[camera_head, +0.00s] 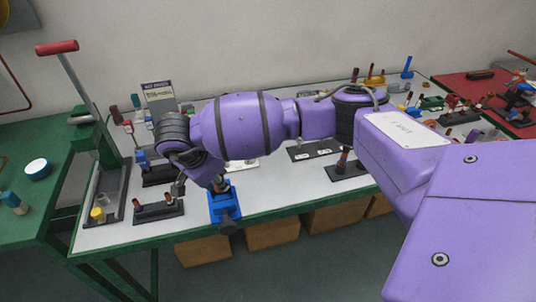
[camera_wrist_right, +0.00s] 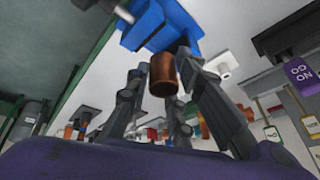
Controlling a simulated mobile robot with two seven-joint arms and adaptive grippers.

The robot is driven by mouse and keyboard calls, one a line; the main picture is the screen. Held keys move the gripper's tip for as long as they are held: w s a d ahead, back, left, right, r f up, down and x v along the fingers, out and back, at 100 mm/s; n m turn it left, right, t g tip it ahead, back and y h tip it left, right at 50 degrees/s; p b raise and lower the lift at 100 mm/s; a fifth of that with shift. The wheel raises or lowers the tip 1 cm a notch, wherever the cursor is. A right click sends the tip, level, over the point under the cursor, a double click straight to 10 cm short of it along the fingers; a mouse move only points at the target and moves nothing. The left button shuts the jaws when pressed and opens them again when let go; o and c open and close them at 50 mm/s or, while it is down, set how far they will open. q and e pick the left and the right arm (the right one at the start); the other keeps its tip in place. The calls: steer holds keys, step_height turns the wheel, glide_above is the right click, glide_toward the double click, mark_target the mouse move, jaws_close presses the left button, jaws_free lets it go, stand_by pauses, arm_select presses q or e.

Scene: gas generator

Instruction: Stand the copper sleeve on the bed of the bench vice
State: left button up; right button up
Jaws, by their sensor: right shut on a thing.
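The copper sleeve (camera_wrist_right: 162,76) is a short brown-copper cylinder between the fingers of my right gripper (camera_wrist_right: 164,70) in the right wrist view. The gripper is shut on it. The blue bench vice (camera_head: 224,207) stands at the front edge of the white bench in the head view. The vice also shows close beyond the sleeve in the right wrist view (camera_wrist_right: 172,30). I cannot tell whether the sleeve touches the vice bed. In the head view my right gripper (camera_head: 203,184) is just above and left of the vice, and it partly hides the sleeve. My left gripper is not in view.
A black rack (camera_head: 158,211) with copper parts stands just left of the vice. A tray (camera_head: 105,200) with a yellow part lies farther left, by a red-handled lever (camera_head: 57,47). More black racks (camera_head: 315,149) stand to the right. My right arm crosses above the bench.

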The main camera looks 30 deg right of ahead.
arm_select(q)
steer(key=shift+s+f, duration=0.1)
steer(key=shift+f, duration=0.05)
arm_select(e)
steer(key=shift+f, duration=0.15)
steer(key=shift+f+b, duration=0.6)
steer(key=shift+f, duration=0.95)
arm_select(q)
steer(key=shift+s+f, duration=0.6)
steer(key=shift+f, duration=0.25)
arm_select(e)
steer(key=o, duration=1)
steer(key=shift+o, duration=0.2)
steer(key=shift+r, duration=0.1)
